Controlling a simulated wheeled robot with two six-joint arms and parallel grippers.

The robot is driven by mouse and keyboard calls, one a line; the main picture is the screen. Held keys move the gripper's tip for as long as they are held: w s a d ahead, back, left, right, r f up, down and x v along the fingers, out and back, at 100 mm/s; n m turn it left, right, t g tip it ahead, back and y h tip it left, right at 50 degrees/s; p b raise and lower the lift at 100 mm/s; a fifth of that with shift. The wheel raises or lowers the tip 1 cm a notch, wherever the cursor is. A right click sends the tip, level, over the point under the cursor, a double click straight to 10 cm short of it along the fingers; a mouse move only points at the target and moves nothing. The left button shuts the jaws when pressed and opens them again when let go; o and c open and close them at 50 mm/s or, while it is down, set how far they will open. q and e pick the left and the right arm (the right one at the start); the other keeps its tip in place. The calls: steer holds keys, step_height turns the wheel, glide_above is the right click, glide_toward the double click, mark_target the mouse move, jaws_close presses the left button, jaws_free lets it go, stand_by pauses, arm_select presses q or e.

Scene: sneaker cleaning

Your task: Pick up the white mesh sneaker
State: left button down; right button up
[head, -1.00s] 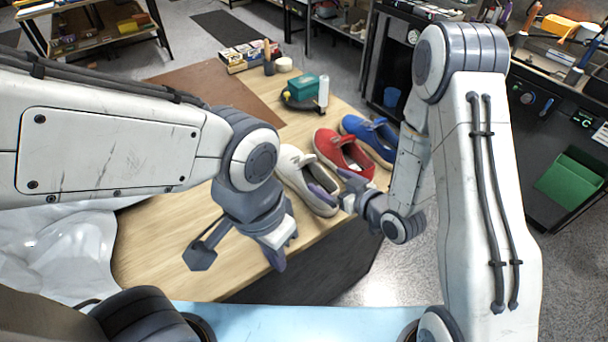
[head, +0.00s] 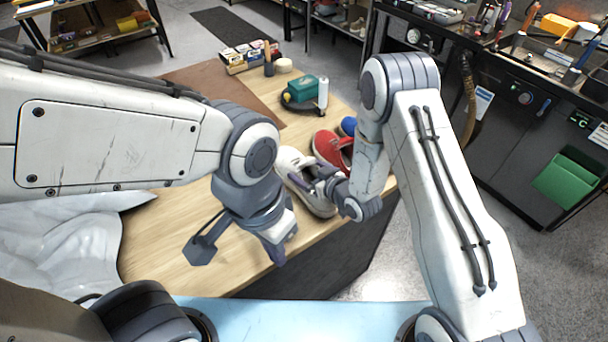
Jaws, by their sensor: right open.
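The white mesh sneaker (head: 289,162) stands on the wooden table, with its toe toward the back and its heel end toward me. My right gripper (head: 314,180) is open at the sneaker's opening and rear part, overlapping it in the picture. Whether the fingers touch the shoe I cannot tell. My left gripper (head: 277,249) hangs over the table's front part, nearer to me than the sneaker and apart from it. A red sneaker (head: 327,145) stands just right of the white one, partly covered by my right arm.
A blue sneaker (head: 348,125) is mostly hidden behind my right arm. A green box (head: 302,89) and white bottle (head: 323,92) stand on a dark round tray farther back. A brown mat (head: 215,85) covers the back left. Bare wood (head: 160,235) lies front left.

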mark_target(306, 160)
steer(key=c, duration=1.4)
steer(key=shift+c, duration=0.2)
steer(key=shift+r, duration=0.2)
steer(key=shift+r+b, duration=0.35)
steer(key=shift+r, duration=0.2)
step_height(306, 160, up, 2)
steer(key=shift+r+b, duration=0.25)
steer(key=shift+b, duration=0.2)
steer(key=s+d+r+p, duration=0.2)
steer(key=d, duration=0.1)
steer(key=s+d+r+p, duration=0.2)
steer(key=s+d+p, duration=0.1)
steer(key=s+d+r+p, duration=0.2)
steer(key=d+r, duration=0.1)
steer(key=shift+s, duration=0.3)
